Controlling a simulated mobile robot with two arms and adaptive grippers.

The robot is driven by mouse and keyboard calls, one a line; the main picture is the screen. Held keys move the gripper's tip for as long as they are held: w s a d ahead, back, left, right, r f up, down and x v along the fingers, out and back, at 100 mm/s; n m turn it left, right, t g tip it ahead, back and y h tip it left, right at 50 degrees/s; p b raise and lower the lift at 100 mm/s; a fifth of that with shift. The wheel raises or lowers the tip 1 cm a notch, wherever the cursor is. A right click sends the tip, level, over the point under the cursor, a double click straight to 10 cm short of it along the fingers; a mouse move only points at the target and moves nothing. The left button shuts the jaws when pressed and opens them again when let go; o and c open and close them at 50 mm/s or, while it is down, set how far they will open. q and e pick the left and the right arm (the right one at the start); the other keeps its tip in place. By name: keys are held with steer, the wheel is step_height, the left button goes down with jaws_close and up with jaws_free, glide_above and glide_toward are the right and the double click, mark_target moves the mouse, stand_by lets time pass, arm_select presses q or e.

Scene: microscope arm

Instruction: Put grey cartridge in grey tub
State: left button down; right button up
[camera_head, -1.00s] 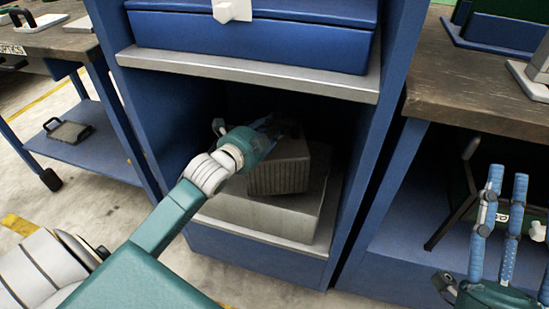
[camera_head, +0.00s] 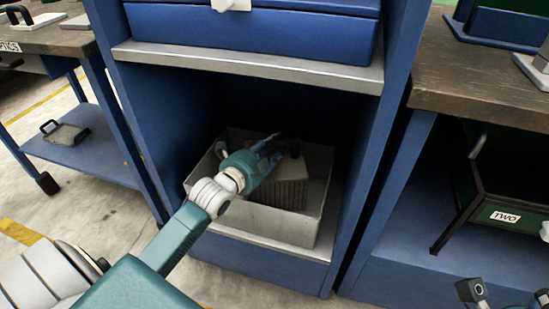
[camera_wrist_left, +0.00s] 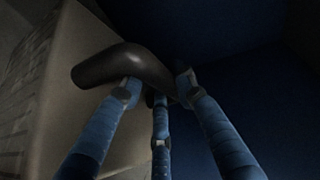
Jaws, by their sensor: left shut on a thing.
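The grey cartridge (camera_head: 283,191) is a ribbed grey block with a dark handle on top. My left gripper (camera_head: 274,150) is shut on that handle, and the three blue fingers (camera_wrist_left: 158,98) close around the black handle (camera_wrist_left: 120,64) in the left wrist view. The grey tub (camera_head: 321,203) is an open box on the lower shelf of the blue cabinet. The cartridge appears upright within its walls; whether its underside touches the tub floor is hidden. Of my right gripper (camera_head: 473,291), only small parts show at the bottom right edge.
The blue cabinet (camera_head: 374,150) has side walls close around the tub. A grey ledge (camera_head: 250,66) and blue drawer (camera_head: 250,30) are above. Another bench stands at left.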

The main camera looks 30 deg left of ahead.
arm_select(q)
step_height(320, 180, down, 3)
steer(key=shift+f+b, duration=0.2)
steer(key=shift+b, duration=0.45)
steer(key=shift+r, duration=0.1)
steer(key=c, duration=1.6)
jaws_free()
steer(key=shift+f, duration=0.3)
steer(key=shift+o, duration=1.2)
steer(key=shift+r, duration=0.1)
steer(key=shift+s, duration=0.1)
